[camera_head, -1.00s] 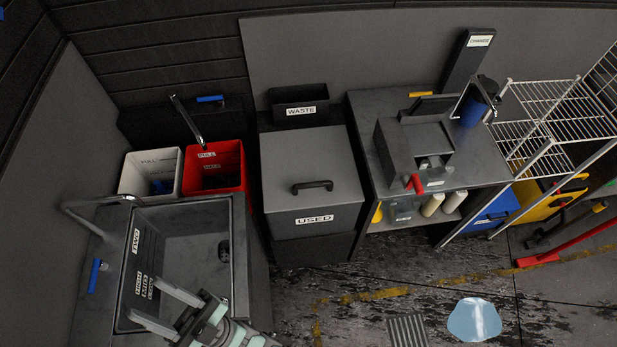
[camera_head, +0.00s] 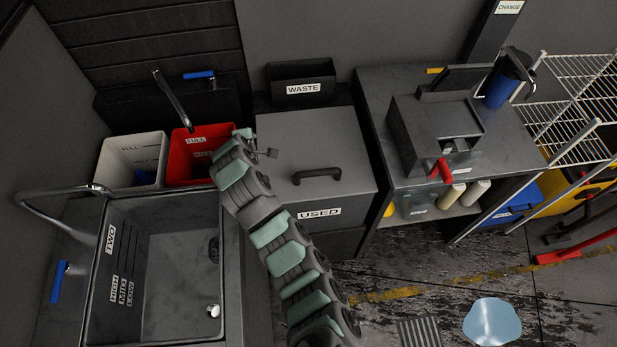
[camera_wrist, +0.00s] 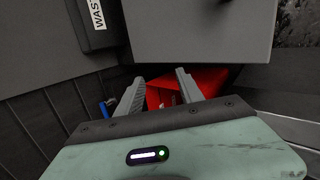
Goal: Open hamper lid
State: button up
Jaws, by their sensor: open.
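The hamper is a dark grey box with the label USED (camera_head: 320,212) on its front. Its flat lid (camera_head: 300,140) is closed, with a black bar handle (camera_head: 317,174) near the front edge. My arm reaches up from the bottom of the head view, and my gripper (camera_head: 266,152) is by the lid's left edge, left of the handle and beside the red bin. In the wrist view my gripper (camera_wrist: 160,88) is open, with nothing between its fingers.
A red bin (camera_head: 200,142) and a white bin (camera_head: 132,150) stand left of the hamper, behind the sink (camera_head: 165,290). A WASTE box (camera_head: 302,70) is behind the hamper. A bench (camera_head: 510,130) with a grey machine (camera_head: 435,125) stands to the right.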

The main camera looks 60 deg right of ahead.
jog(key=s+d+f+g+y+b, duration=0.1)
jog(key=s+d+g+b, duration=0.2)
jog(key=s, duration=0.6)
jog(key=m+g+y, duration=0.1)
jog(key=g+y, duration=0.1)
jog(key=g, duration=0.1)
send_near(315, 172)
jog(key=p+x, duration=0.1)
jog(key=x, duration=0.8)
jog(key=shift+c, duration=0.2)
grip_shut()
